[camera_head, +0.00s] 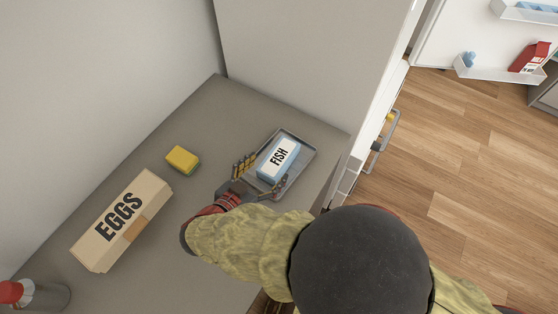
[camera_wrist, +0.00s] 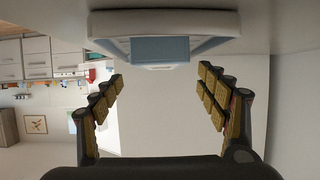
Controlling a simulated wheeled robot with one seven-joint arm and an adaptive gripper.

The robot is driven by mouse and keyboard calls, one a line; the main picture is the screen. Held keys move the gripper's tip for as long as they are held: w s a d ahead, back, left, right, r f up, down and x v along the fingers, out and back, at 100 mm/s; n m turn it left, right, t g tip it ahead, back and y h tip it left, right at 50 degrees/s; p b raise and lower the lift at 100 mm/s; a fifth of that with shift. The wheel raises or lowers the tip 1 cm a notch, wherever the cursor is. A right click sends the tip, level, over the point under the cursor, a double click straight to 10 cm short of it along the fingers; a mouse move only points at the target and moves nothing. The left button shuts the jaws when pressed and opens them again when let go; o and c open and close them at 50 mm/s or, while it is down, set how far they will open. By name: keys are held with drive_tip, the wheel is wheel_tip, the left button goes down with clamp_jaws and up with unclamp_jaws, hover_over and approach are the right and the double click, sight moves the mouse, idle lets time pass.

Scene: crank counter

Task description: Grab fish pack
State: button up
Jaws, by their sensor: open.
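The fish pack (camera_head: 278,159) is a blue box with a white label reading FISH. It lies in a grey tray (camera_head: 305,148) on the counter, near the counter's right edge. My gripper (camera_head: 264,173) is open, with its fingers on either side of the near end of the pack. In the wrist view the blue end of the fish pack (camera_wrist: 160,49) shows at the top, beyond the fingertips. My gripper (camera_wrist: 160,80) has nothing between its fingers in that view. Whether a finger touches the pack cannot be told.
An EGGS carton (camera_head: 122,222) and a yellow sponge (camera_head: 182,159) lie on the counter to the left. A red-capped bottle (camera_head: 38,294) is at the lower left. A tall white cabinet (camera_head: 300,50) stands behind the tray. Wooden floor (camera_head: 460,170) is clear at right.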

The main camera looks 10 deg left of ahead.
sight(277, 160)
drive_tip(key=b+x, duration=0.3)
drive_tip(key=x, duration=0.4)
drive_tip(key=shift+f, duration=0.2)
drive_tip(key=shift+w+b, duration=0.25)
drive_tip(key=shift+b, duration=0.05)
drive_tip(key=c, duration=0.3)
drive_tip(key=c, duration=1.3)
